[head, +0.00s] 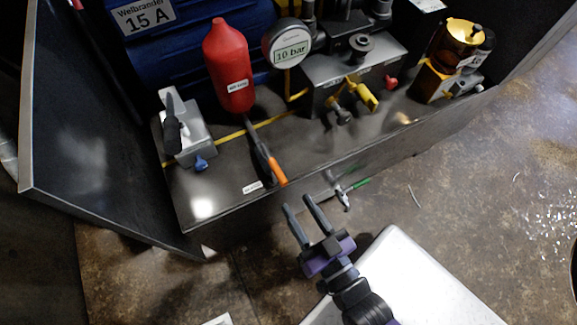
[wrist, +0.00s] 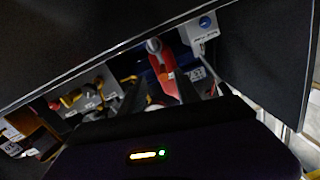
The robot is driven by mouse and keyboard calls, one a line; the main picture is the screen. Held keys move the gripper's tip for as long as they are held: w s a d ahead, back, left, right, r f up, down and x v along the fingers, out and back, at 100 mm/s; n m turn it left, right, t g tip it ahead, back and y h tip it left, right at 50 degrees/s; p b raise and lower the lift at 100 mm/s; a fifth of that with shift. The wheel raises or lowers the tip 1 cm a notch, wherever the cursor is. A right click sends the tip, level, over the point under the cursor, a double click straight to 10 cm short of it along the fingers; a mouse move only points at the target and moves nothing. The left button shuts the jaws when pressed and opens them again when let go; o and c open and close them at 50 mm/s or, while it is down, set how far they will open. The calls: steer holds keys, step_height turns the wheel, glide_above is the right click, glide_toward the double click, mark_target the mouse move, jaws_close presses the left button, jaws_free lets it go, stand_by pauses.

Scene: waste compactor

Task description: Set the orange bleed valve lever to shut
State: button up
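The bleed valve lever (head: 271,160) has a dark shaft and an orange end. In the head view it runs from below the red cylinder (head: 230,70) down and right towards the front edge of the machine's deck. My gripper (head: 298,202) is open and empty, in front of that edge, below and right of the lever's orange end and apart from it. In the wrist view the red cylinder (wrist: 166,75) shows between my dark fingers; I cannot clearly make out the lever there.
A grey box with a black handle and blue knob (head: 200,163) stands left. A gauge (head: 286,44), yellow-handled valve (head: 362,93) and amber-topped unit (head: 455,45) stand right. A green-handled tool (head: 347,190) lies beyond the deck edge. A dark side panel (head: 90,120) bounds the left.

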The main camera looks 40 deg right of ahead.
mark_target(272, 162)
steer(key=shift+r+x, duration=0.3)
steer(key=shift+x, duration=1.2)
steer(key=shift+r+x, duration=0.25)
steer(key=shift+x, duration=1.25)
steer(key=shift+r+x, duration=0.3)
steer(key=shift+x, duration=1.2)
jaws_close()
